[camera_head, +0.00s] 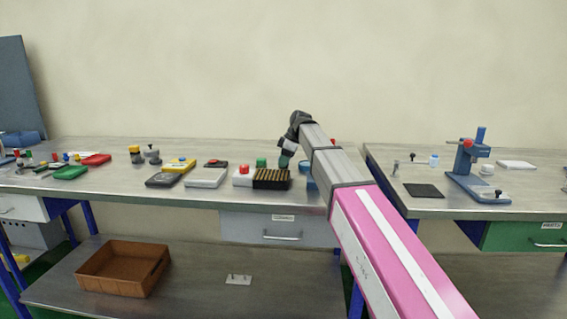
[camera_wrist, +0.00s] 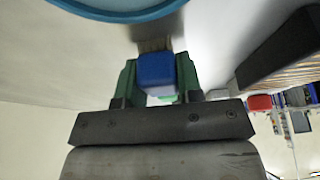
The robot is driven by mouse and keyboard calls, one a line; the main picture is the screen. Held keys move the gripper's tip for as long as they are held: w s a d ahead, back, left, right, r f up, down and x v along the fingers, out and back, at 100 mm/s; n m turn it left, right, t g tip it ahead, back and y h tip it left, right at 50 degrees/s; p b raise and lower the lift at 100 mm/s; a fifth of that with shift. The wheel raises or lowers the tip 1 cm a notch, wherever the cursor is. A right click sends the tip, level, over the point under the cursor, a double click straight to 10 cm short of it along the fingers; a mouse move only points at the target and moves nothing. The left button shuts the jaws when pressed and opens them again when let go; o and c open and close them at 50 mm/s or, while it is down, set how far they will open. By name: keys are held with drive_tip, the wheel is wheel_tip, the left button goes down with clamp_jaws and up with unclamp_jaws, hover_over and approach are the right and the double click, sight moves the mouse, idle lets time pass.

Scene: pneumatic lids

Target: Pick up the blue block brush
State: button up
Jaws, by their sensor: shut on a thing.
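The blue block brush (camera_wrist: 157,72) is between the green fingers of my gripper (camera_wrist: 157,82) in the wrist view. Its blue block fills the gap between the fingers, and its pale brown bristles (camera_wrist: 153,45) point away from my gripper. My gripper is shut on the block. In the head view my gripper (camera_head: 283,163) points down over the metal bench (camera_head: 120,180), just behind the dark box with yellow-brown rows. The brush cannot be made out there. I cannot tell whether the bristles touch the bench.
A blue round container (camera_wrist: 120,10) lies close beyond the bristles; my arm partly hides it in the head view (camera_head: 309,182). The dark box (camera_head: 271,184) stands close in front. A white box with a red button (camera_head: 243,177) stands left of it.

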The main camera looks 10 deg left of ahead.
drive_tip(key=shift+r, duration=0.55)
wheel_tip(320, 180, up, 3)
drive_tip(key=shift+w+f, duration=0.1)
drive_tip(key=shift+f, duration=0.05)
drive_tip(key=s+a+r, duration=0.6)
drive_tip(key=a+r, duration=0.1)
drive_tip(key=a, duration=0.3)
drive_tip(key=shift+a, duration=0.15)
